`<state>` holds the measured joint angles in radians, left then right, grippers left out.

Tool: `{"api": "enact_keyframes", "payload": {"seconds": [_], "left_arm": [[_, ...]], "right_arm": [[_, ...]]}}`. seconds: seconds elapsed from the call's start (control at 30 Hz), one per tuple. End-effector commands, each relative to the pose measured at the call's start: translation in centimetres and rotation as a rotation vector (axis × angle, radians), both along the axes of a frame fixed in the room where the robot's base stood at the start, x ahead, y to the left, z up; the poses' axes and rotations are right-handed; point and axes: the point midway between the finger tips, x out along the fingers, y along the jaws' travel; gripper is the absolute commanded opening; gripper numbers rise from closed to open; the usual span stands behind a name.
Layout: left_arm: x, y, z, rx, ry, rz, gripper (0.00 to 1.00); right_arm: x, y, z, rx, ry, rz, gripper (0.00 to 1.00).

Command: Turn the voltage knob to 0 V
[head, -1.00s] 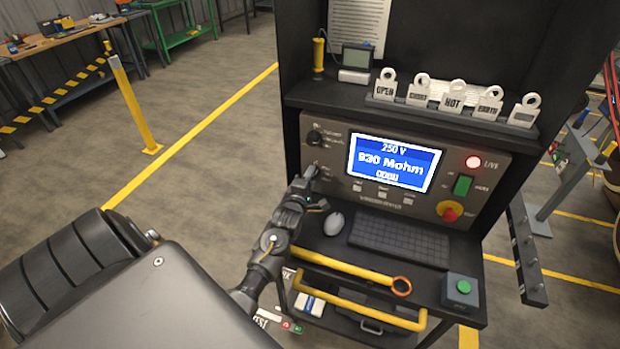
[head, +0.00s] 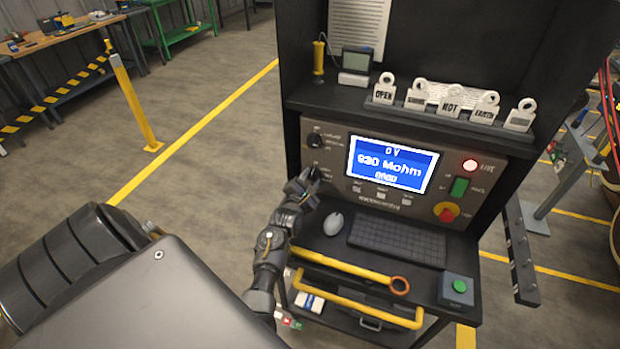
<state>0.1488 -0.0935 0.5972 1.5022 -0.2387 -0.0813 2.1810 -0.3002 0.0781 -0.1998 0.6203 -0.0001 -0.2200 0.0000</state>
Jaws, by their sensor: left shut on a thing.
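The tester panel (head: 385,212) faces me on the dark cabinet. Its screen (head: 390,165) reads 0 V on the top line, 930 Mohm below it, and a smaller line under that. My left gripper (head: 312,176) is at the lower left dial of the panel, shut on the voltage knob, which its fingers mostly hide. Another black knob (head: 314,140) sits above it, clear of the gripper. A red lamp (head: 470,166) glows at the panel's upper right. My right gripper is not in view.
A mouse (head: 333,224) and keyboard (head: 398,240) lie on the shelf below. A green switch (head: 459,188) and a red-yellow stop button (head: 446,212) are on the panel's right. Tags (head: 451,102) stand above.

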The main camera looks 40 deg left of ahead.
Motion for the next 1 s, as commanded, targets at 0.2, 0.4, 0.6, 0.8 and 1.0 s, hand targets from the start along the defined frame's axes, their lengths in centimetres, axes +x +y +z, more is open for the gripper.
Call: {"api": "enact_keyframes", "payload": {"seconds": [0.2, 0.4, 0.6, 0.8, 1.0], "left_arm": [[0.05, -0.05, 0.02, -0.031, -0.011, -0.002, 0.11], [0.06, -0.05, 0.0, -0.035, -0.012, -0.001, 0.11], [0.07, -0.04, 0.03, -0.035, -0.012, -0.001, 0.11], [0.04, -0.02, 0.03, -0.034, -0.012, 0.0, 0.56], [0.01, 0.02, 0.03, -0.033, -0.012, 0.0, 0.56]], "right_arm": [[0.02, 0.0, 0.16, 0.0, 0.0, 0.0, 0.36], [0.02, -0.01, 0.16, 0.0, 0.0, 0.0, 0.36], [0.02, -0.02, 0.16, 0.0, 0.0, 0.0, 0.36], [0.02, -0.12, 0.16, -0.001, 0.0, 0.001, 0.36], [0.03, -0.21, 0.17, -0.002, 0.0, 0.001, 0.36]]}}
